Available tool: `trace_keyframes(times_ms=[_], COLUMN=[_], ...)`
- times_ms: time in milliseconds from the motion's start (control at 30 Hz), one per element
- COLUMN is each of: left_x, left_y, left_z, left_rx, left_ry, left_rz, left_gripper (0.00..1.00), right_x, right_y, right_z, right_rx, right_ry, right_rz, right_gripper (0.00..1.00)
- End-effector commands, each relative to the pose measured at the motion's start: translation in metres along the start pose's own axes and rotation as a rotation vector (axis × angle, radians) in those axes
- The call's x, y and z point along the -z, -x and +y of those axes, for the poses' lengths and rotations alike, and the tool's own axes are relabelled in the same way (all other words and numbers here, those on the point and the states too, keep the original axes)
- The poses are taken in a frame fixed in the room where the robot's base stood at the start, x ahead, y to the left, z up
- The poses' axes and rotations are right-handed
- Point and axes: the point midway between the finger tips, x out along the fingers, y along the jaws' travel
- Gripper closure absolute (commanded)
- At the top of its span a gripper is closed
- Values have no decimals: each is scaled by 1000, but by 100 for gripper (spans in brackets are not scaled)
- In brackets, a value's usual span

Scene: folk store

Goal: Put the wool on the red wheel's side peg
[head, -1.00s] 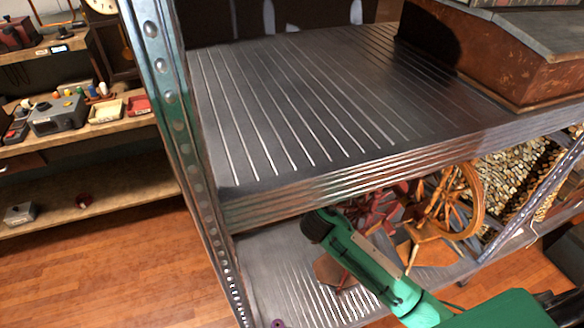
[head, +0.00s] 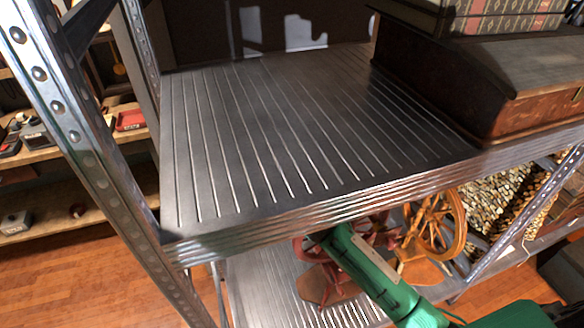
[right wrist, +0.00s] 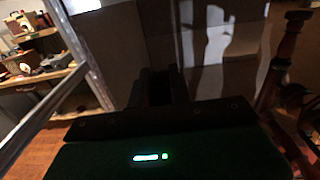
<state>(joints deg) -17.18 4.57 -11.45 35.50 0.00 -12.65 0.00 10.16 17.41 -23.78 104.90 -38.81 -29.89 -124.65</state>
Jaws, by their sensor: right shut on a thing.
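The red wheel (head: 328,287) stands on the lower metal shelf in the head view, partly hidden by the upper board's front edge and my green right arm. My right forearm reaches in under the upper board, beside the red wheel; its gripper end is hidden in the head view. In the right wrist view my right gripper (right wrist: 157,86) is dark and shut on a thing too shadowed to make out. A reddish turned post (right wrist: 288,45), perhaps part of the red wheel, stands right of the gripper there. I cannot make out the wool. My left gripper is not in view.
The upper shelf (head: 270,140) is bare in its middle, with a wooden box (head: 530,105) and books at its right. A golden-brown wheel (head: 437,225) stands right of the red one. A metal upright (head: 75,135) bounds the left side; the lower shelf's front left is clear.

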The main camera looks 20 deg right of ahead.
Motion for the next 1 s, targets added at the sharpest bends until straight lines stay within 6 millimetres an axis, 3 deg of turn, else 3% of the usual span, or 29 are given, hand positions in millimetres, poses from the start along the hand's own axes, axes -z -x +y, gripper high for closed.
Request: trace_keyframes(times_ms=[33, 200, 1000], left_x=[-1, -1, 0], left_y=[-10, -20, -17], left_z=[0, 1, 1], left_rx=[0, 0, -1], left_ry=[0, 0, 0], left_rz=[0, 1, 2], left_gripper=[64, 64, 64], right_x=[10, 18, 21], right_y=[0, 0, 0], right_z=[0, 1, 1], right_rx=[0, 0, 0], right_ry=[-1, -1, 0], right_rz=[0, -1, 0], right_gripper=[100, 100, 100])
